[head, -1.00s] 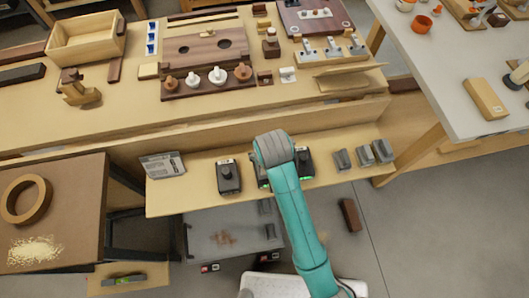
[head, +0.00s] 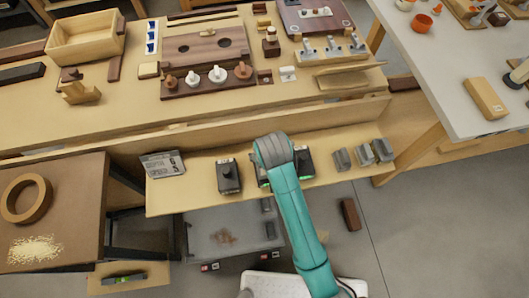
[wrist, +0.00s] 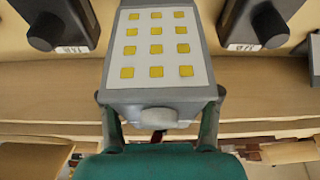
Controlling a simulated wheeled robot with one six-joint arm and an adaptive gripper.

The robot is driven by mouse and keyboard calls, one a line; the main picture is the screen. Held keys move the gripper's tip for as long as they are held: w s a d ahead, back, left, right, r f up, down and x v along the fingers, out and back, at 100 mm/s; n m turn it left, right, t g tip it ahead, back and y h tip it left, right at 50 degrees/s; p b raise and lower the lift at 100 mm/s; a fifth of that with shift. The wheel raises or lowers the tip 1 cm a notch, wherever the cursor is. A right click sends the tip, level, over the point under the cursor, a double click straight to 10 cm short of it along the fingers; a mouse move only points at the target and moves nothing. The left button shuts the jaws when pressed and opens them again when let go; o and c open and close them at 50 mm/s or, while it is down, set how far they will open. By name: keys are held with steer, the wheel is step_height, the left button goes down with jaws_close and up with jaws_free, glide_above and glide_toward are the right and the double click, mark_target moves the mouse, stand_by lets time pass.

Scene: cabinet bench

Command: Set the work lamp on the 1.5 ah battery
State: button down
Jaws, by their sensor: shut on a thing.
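The work lamp (wrist: 158,45) is a grey block with a pale face and rows of yellow squares, seen close in the wrist view. My gripper (wrist: 160,96) is shut on its near end, one finger on each side. Two dark battery-like units with round knobs stand on either side of the lamp, one at left (wrist: 62,18) and one at right (wrist: 256,20). Their white labels are too small and upturned to read surely. What lies under the lamp is hidden. In the head view my arm covers the gripper and lamp. Dark units show at left (head: 229,177) and right (head: 304,163).
The units stand on a narrow wooden shelf (head: 200,198) below the main bench. A grey sign card (head: 163,164) stands at its left; several grey blocks (head: 364,154) sit at its right. The bench (head: 120,115) behind holds a wooden tray (head: 86,38) and pegged boards.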

steer(key=c, duration=0.5)
jaws_free()
steer(key=shift+c, duration=0.2)
steer(key=shift+r, duration=0.1)
steer(key=shift+v, duration=5.45)
